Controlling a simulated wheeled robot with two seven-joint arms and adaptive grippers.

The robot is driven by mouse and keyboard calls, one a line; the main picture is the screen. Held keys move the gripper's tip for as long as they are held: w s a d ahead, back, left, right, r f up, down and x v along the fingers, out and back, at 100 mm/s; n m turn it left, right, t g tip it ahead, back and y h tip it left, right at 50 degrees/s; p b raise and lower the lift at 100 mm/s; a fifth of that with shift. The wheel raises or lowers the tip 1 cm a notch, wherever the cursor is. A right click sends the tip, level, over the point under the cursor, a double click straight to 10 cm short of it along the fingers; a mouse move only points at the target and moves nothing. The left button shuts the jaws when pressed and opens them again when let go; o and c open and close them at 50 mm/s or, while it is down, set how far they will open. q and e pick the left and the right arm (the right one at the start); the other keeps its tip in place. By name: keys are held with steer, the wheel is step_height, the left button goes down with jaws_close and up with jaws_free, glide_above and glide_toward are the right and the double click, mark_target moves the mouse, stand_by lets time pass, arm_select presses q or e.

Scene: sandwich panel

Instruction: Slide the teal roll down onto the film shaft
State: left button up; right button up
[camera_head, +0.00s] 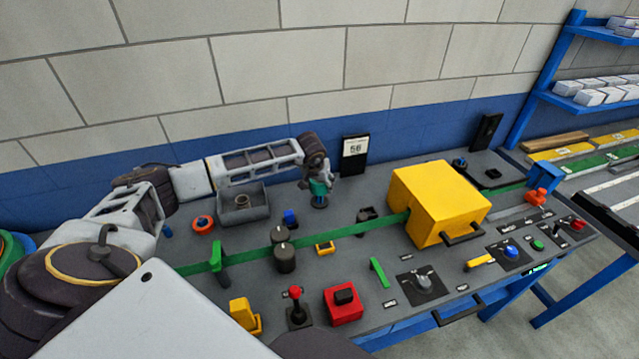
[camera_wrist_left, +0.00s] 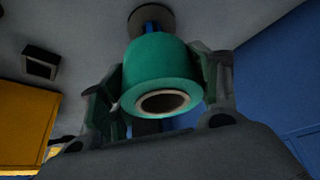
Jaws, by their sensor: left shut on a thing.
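The teal roll (camera_head: 319,188) is at the back of the grey panel, just below my left gripper (camera_head: 317,178). In the left wrist view the roll (camera_wrist_left: 158,65) sits between the two fingers of the left gripper (camera_wrist_left: 162,95), which is shut on it. Its open end, with a pale core ring, faces the wrist camera. The film shaft (camera_wrist_left: 151,20) shows beyond the roll's far end, on a round dark base, roughly in line with it. I cannot tell how far the shaft enters the roll. My right gripper is not in view.
A grey bin (camera_head: 243,208) stands left of the roll. A black sign marked 56 (camera_head: 354,156) stands behind to the right. A yellow box (camera_head: 437,200) stands further right. A green strip (camera_head: 345,230) crosses the panel in front, past dark rollers (camera_head: 284,255).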

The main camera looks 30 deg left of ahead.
arm_select(q)
steer(key=shift+f+b, duration=0.75)
steer(key=shift+f, duration=0.2)
stand_by(0.5)
steer(key=shift+f+b, duration=1.5)
steer(key=shift+f, duration=0.4)
steer(key=o, duration=1.2)
steer(key=shift+r+p, duration=2.4)
steer(key=shift+r, duration=2.4)
steer(key=shift+f, duration=0.1)
